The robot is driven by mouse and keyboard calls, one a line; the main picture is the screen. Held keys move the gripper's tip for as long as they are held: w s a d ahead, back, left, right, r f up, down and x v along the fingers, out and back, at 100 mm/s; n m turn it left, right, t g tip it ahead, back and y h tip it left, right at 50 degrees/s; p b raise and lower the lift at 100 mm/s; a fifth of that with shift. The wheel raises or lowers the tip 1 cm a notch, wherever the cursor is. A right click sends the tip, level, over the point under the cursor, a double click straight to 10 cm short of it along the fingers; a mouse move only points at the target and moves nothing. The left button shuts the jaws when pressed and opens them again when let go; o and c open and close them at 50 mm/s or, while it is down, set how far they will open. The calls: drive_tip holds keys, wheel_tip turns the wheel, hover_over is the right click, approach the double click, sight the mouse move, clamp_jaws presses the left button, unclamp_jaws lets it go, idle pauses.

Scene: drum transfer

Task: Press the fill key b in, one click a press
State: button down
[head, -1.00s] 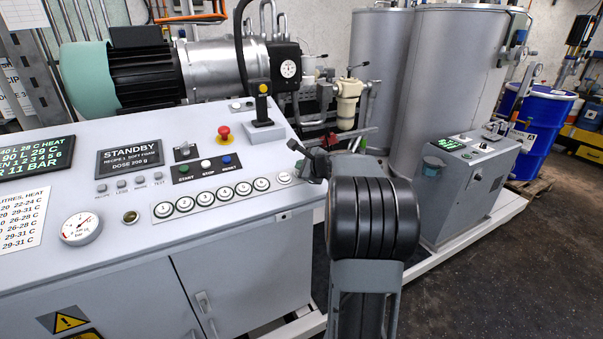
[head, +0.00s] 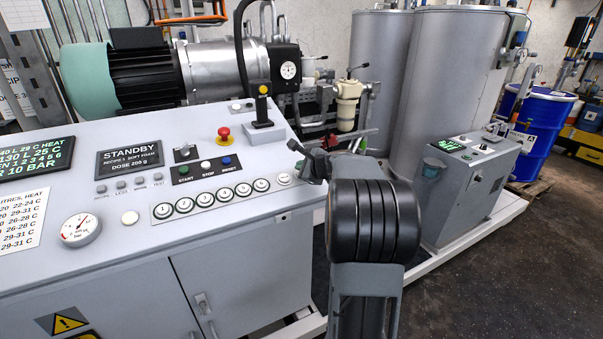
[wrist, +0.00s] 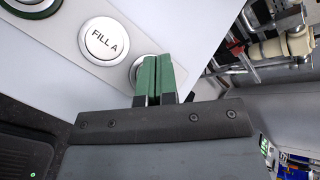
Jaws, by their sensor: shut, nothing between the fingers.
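In the wrist view my gripper (wrist: 157,62) is shut, its two green fingers together with nothing between them. Its tips lie over a round white key (wrist: 137,68), which they partly cover. This key sits just right of the key marked FILL A (wrist: 105,42), and its own label is hidden; it appears to be fill key b. I cannot tell whether the tips touch it. In the head view FILL A appears to be the right-most visible key (head: 284,178) of the panel row, and my wrist hides the spot beside it.
The grey console (head: 120,250) carries a STANDBY display (head: 130,155), a red stop button (head: 223,132) and a joystick (head: 262,105). A pressure gauge (head: 80,229) is at left. A grey control box (head: 470,190) stands right of my arm.

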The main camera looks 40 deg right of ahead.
drive_tip(key=shift+r, duration=0.1)
drive_tip(key=r+p, duration=0.1)
drive_tip(key=r, duration=0.1)
drive_tip(key=s+r+p, duration=0.2)
drive_tip(key=r, duration=0.1)
drive_tip(key=shift+a+r+p, duration=0.15)
drive_tip(key=shift+r+p, duration=0.15)
drive_tip(key=shift+p, duration=0.1)
idle(0.8)
